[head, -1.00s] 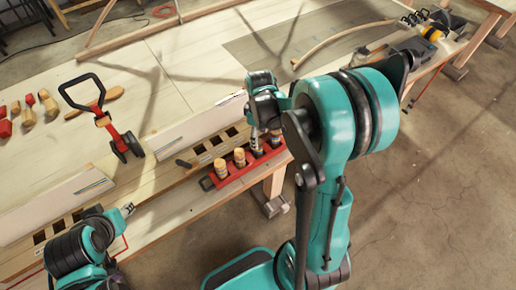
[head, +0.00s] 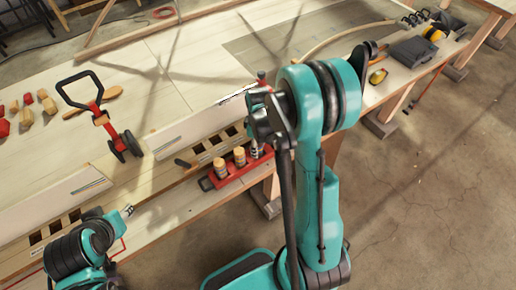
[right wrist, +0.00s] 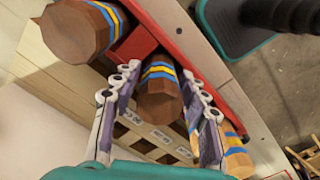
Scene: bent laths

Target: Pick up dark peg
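In the right wrist view, a dark brown peg (right wrist: 160,98) with yellow and blue bands lies between the fingers of my right gripper (right wrist: 160,75). The fingers are apart on either side of it, with small gaps visible. A second dark peg (right wrist: 72,32) is at the upper left, and a lighter peg (right wrist: 237,158) is partly hidden behind the right finger. In the head view, my right gripper (head: 257,149) is at the right part of the red rack (head: 230,176), hiding what stands there. My left gripper (head: 127,211) is low at left, away from the rack; its fingers are too small to judge.
Two light pegs stand in the rack, one at its left (head: 222,167) and one beside it (head: 239,157). A slotted wooden beam and white boards (head: 205,128) lie just behind. A red-and-black handled tool (head: 100,115) stands left. The bench front edge is close to the rack.

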